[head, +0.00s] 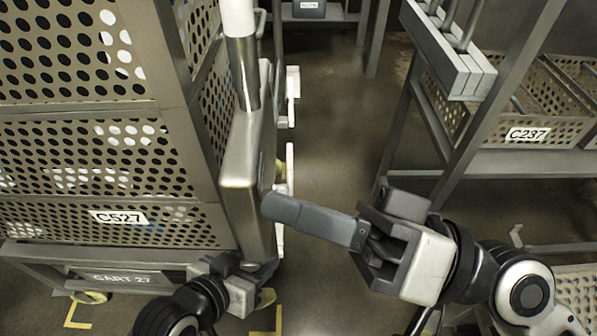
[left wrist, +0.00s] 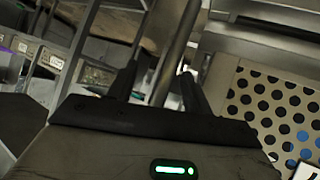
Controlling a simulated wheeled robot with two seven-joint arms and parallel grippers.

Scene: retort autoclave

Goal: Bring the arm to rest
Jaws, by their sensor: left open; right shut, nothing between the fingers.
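My right gripper (head: 272,207) is in the middle of the head view. Its dark fingers are shut together, point left, and hold nothing. They end close in front of the corner post of the perforated cart in this view; I cannot tell whether they touch it. My left gripper (head: 252,268) is low at the left, by the foot of that post, with its fingertips hard to make out. In the left wrist view my left gripper (left wrist: 157,80) shows two dark fingers apart, with a metal bar visible beyond the gap.
A perforated metal cart labelled CART 27 (head: 115,278) fills the left, with a basket labelled C527 (head: 60,222). A rack (head: 530,163) on the right holds a basket labelled C237 (head: 480,125). The floor (head: 335,120) between them is open.

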